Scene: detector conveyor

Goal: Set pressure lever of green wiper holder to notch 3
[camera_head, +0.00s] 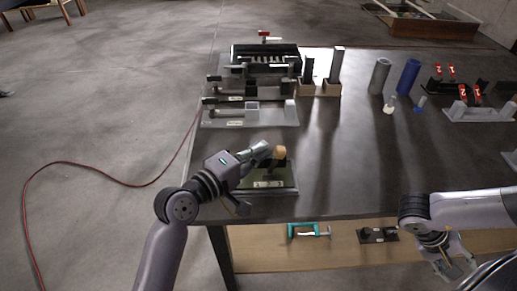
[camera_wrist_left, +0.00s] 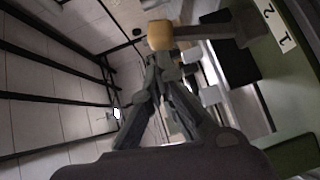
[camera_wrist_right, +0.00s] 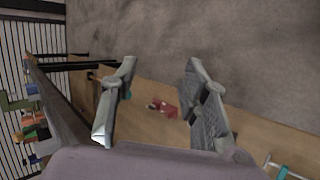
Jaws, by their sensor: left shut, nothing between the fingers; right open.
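The green wiper holder (camera_head: 285,178) stands at the front left of the table. Its pressure lever ends in a tan knob (camera_head: 280,151). In the left wrist view the knob (camera_wrist_left: 159,35) sits on a grey lever arm (camera_wrist_left: 205,32) that runs toward a white strip (camera_wrist_left: 272,22) marked 1 and 2. Other notch marks are out of view. My left gripper (camera_head: 268,148) is shut and empty, its fingertips close beside the knob; I cannot tell whether they touch it. My right gripper (camera_wrist_right: 158,72) is open and empty, off the table's front edge.
Grey fixtures (camera_head: 289,113) stand behind the holder. A grey cylinder (camera_head: 379,76) and a blue cylinder (camera_head: 408,77) stand farther right. A teal clamp (camera_head: 309,231) lies on the lower shelf. The table's middle is clear.

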